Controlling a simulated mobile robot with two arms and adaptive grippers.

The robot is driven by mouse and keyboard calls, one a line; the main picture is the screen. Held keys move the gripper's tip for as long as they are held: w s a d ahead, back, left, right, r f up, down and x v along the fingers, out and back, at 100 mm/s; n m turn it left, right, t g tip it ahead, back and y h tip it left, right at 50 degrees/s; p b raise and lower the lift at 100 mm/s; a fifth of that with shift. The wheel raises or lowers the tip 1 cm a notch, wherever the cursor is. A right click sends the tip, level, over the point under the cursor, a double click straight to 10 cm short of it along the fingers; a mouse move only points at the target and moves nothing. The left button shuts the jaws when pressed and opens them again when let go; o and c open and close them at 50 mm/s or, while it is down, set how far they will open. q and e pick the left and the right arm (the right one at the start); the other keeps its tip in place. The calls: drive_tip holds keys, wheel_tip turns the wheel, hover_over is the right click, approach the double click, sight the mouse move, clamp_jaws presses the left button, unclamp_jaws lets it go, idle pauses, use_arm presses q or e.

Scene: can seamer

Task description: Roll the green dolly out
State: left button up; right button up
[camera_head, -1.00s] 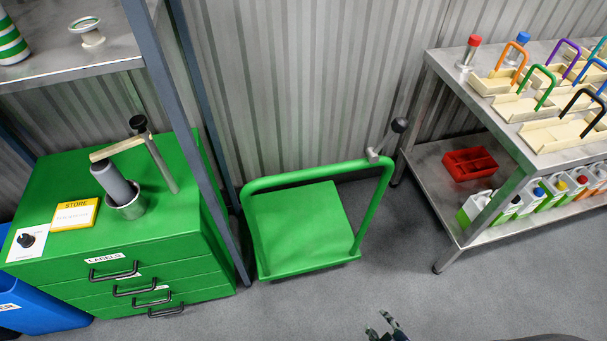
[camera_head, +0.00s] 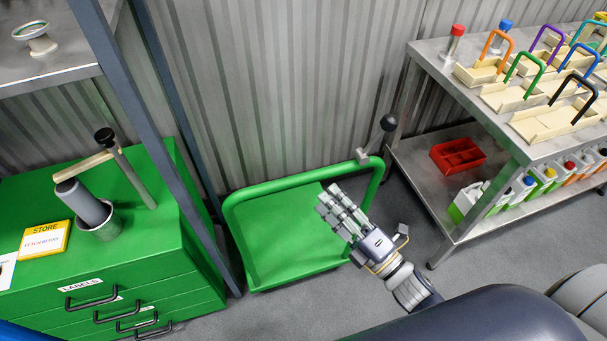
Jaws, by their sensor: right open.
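The green dolly (camera_head: 275,237) stands on the floor against the corrugated wall, between the green drawer cabinet and the steel table. Its push handle is a green tube loop (camera_head: 290,186) with a black-knobbed lever (camera_head: 388,124) at its upper right. My right gripper (camera_head: 335,208) is open and empty. In the picture it overlaps the right part of the dolly's deck, below the handle's top bar; whether it touches the dolly I cannot tell. It hides part of the deck and the handle's right leg. My left gripper is not in view.
The green cabinet (camera_head: 130,262) and a grey shelf post (camera_head: 158,150) stand close on the dolly's left. The steel table (camera_head: 470,190) with a red tray (camera_head: 457,155) and cartons on its lower shelf stands on the right. Grey floor (camera_head: 255,318) is clear in front.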

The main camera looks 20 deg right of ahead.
sight(306, 178)
drive_tip(key=p+x, duration=0.1)
drive_tip(key=x, duration=0.7)
drive_tip(key=shift+w+a, duration=0.15)
drive_tip(key=shift+w, duration=0.25)
clamp_jaws()
